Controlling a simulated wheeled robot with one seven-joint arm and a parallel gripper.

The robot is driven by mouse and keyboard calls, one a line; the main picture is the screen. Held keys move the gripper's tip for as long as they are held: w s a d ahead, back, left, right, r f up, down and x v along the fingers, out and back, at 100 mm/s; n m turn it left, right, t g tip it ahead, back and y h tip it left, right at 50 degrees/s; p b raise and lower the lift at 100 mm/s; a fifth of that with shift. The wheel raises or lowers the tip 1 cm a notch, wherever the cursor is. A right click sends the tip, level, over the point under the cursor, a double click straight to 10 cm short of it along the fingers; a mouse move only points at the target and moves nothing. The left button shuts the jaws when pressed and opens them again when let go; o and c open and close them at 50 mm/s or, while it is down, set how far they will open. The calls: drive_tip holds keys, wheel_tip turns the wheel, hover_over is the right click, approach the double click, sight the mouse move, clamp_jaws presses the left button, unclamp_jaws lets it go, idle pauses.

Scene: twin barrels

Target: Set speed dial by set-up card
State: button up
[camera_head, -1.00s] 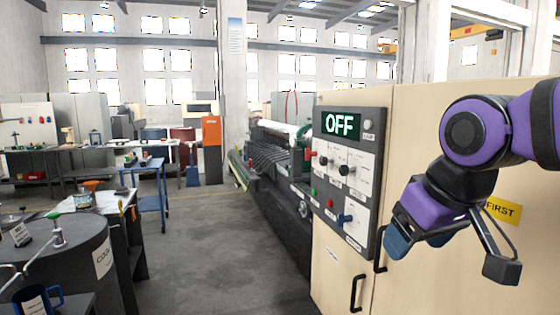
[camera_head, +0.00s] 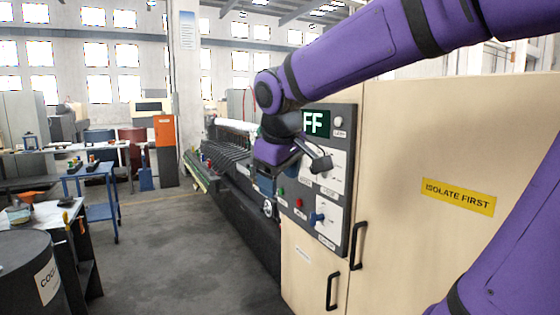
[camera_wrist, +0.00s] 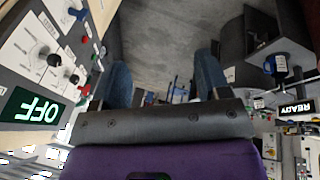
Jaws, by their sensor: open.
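The grey control panel (camera_head: 346,215) is on the front of the beige cabinet, with its display (camera_head: 317,124) partly hidden by my arm. The wrist view shows the whole display (camera_wrist: 38,108) reading OFF, upside down. My gripper (camera_head: 292,172) is open and empty in front of the panel, hiding its dials in the head view. The wrist view shows two black dial knobs, one (camera_wrist: 54,60) on a white marked plate and another (camera_wrist: 75,80) beside it. Which is the speed dial is unreadable. I cannot make out a set-up card.
A blue switch (camera_head: 316,217) and a red button (camera_head: 299,203) sit low on the panel. Cabinet handles (camera_head: 358,245) stick out below. The long machine (camera_head: 250,190) stretches behind. The floor (camera_head: 190,245) at left is clear, beside a dark drum (camera_head: 25,275).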

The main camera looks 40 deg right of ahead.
drive_tip(key=w+d+f+n+g+h, duration=0.25)
drive_tip(key=w+d+n+h, duration=0.2)
drive_tip(key=w+d, duration=0.7)
drive_tip(key=w+d+f+n+g+h, duration=0.25)
drive_tip(key=w+d+h, duration=0.45)
drive_tip(key=w, duration=0.8)
drive_tip(key=w+d+f+n+g+h, duration=0.2)
drive_tip(key=w+d+f+n+h, duration=0.2)
drive_tip(key=w+d, duration=0.75)
drive_tip(key=shift+y, duration=0.25)
drive_tip(key=x, duration=0.9)
drive_tip(key=shift+w+r, duration=0.2)
drive_tip(key=shift+w, duration=0.1)
drive_tip(key=c, duration=0.9)
